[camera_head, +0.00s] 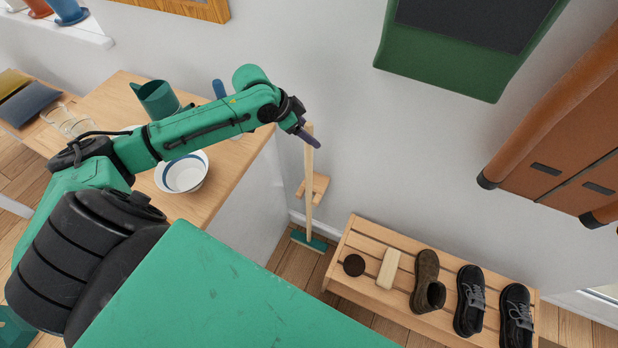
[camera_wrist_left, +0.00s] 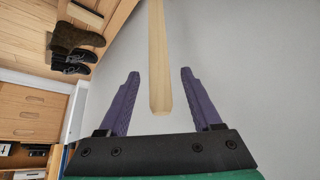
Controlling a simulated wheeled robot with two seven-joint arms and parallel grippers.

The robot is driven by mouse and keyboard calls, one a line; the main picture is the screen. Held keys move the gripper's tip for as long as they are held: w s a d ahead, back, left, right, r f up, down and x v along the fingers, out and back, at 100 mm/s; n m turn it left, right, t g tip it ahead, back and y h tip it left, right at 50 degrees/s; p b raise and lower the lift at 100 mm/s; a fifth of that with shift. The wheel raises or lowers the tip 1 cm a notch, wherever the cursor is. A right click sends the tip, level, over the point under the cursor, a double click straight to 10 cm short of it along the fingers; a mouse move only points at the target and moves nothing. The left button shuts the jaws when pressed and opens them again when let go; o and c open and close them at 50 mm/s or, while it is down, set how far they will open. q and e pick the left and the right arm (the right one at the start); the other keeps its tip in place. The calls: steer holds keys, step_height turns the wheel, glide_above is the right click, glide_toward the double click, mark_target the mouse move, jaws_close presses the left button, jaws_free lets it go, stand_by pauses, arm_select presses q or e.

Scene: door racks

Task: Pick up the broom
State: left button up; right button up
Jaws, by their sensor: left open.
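The broom stands upright against the wall, with a pale wooden handle (camera_head: 309,185) and a teal head (camera_head: 308,241) on the floor. It is between the counter and the shoe rack. My left gripper (camera_head: 311,139) is at the top of the handle in the head view. In the left wrist view my left gripper (camera_wrist_left: 160,74) is open, with two purple fingers apart. The broom handle (camera_wrist_left: 157,60) lies between them in that picture, its top end near the palm, with a gap on each side. My right gripper is not in view.
A slatted shoe rack (camera_head: 343,281) with several shoes stands right of the broom. A wooden counter (camera_head: 225,188) with a bowl (camera_head: 182,173) and a teal pitcher (camera_head: 156,99) is at the left. A small wooden wall holder (camera_head: 318,186) sits beside the handle.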

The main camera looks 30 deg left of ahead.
arm_select(q)
steer(key=shift+p+x, duration=0.3)
steer(key=shift+x, duration=1.65)
steer(key=shift+s+a, duration=0.15)
steer(key=shift+s, duration=0.05)
jaws_close()
steer(key=shift+w, duration=0.1)
